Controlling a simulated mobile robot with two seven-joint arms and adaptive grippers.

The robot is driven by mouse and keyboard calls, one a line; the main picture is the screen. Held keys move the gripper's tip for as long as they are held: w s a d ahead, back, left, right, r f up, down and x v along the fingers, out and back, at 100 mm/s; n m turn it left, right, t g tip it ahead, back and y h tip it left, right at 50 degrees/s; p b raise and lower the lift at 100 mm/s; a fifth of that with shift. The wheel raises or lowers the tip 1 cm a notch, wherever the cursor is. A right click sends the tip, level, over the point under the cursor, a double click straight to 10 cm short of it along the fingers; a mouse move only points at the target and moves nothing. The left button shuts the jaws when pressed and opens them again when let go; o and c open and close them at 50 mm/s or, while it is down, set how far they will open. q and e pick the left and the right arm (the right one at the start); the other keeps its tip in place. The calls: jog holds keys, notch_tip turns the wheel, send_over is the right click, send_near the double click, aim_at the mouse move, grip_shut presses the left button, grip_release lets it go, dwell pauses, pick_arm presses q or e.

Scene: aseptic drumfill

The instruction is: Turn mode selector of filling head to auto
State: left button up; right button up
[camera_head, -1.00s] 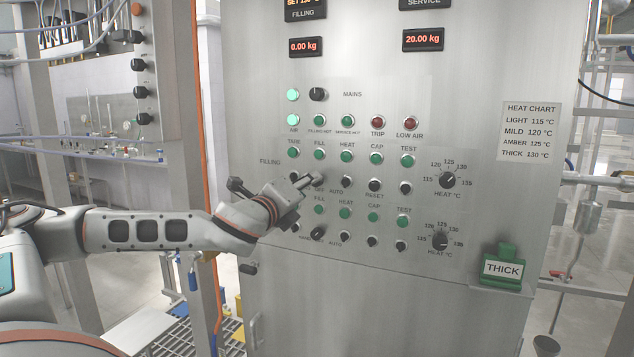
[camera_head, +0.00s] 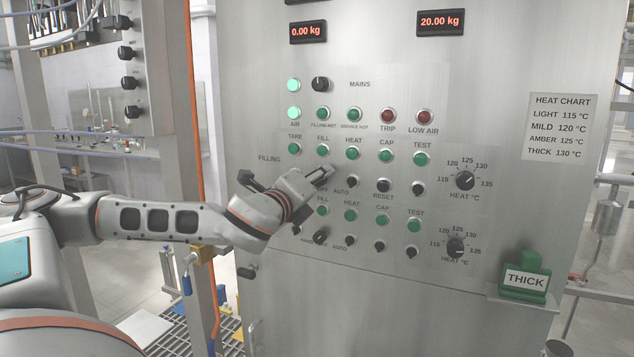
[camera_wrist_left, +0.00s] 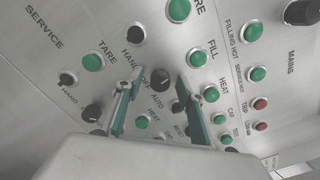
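The filling head's mode selector is a black knob (camera_wrist_left: 162,78) on the steel panel, with HAND, OFF and AUTO lettered around it in the left wrist view. My left gripper (camera_wrist_left: 159,88) is open, with one finger on either side of this knob. I cannot tell whether the fingers touch it, nor read its pointer surely. In the head view my left gripper (camera_head: 312,178) reaches the FILLING row from the left and hides the selector, just below the green FILL button (camera_head: 323,150). My right gripper is not in view.
A similar service selector (camera_head: 320,237) sits below; it also shows in the wrist view (camera_wrist_left: 92,113). The green HEAT button (camera_head: 352,153) and RESET knob (camera_head: 383,185) are to the right. A heat dial (camera_head: 465,180) and green THICK sign (camera_head: 525,280) stand farther right.

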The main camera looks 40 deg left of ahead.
pick_arm(q)
grip_shut()
jog(key=shift+m, duration=0.4)
jog(key=m, duration=0.9)
jog(key=shift+p, duration=0.3)
dwell(0.4)
grip_release()
